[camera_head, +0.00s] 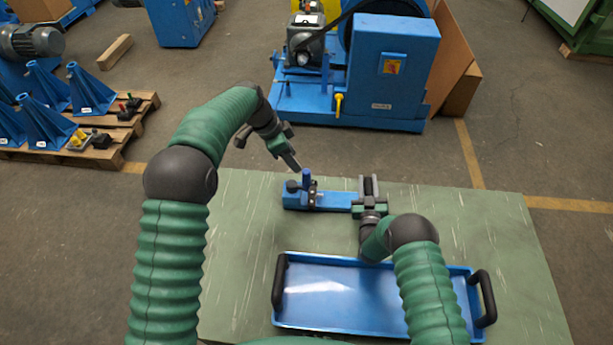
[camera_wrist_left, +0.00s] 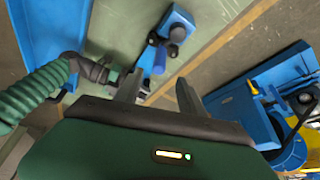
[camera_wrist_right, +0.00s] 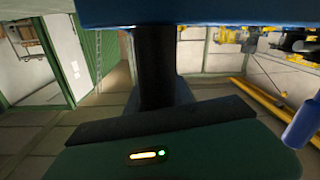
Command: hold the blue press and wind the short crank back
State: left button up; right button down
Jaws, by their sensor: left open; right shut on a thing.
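The blue press (camera_head: 335,200) lies near the far edge of the green table. At its left end are dark fittings, a dark round knob (camera_head: 293,186) and an upright blue handle (camera_head: 306,176), which look like the short crank. My right gripper (camera_head: 369,190) is shut on the press at its right end. The right wrist view shows the blue press body (camera_wrist_right: 200,12) close above its dark fingers. My left gripper (camera_head: 292,160) is open and empty, above and just left of the crank. In the left wrist view the handle (camera_wrist_left: 179,33) shows beyond the open fingers (camera_wrist_left: 158,92), apart from them.
A blue tray (camera_head: 320,322) with black handles lies on the near part of the table (camera_head: 240,235), under my right arm. A blue machine (camera_head: 390,75) stands on the floor behind the table. A pallet (camera_head: 135,115) with blue stands is at the left. The table's left part is clear.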

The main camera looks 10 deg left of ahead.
aim_at(303, 172)
pick_arm(q)
jog(key=x, duration=1.1)
jog(key=shift+f, duration=0.2)
grip_shut()
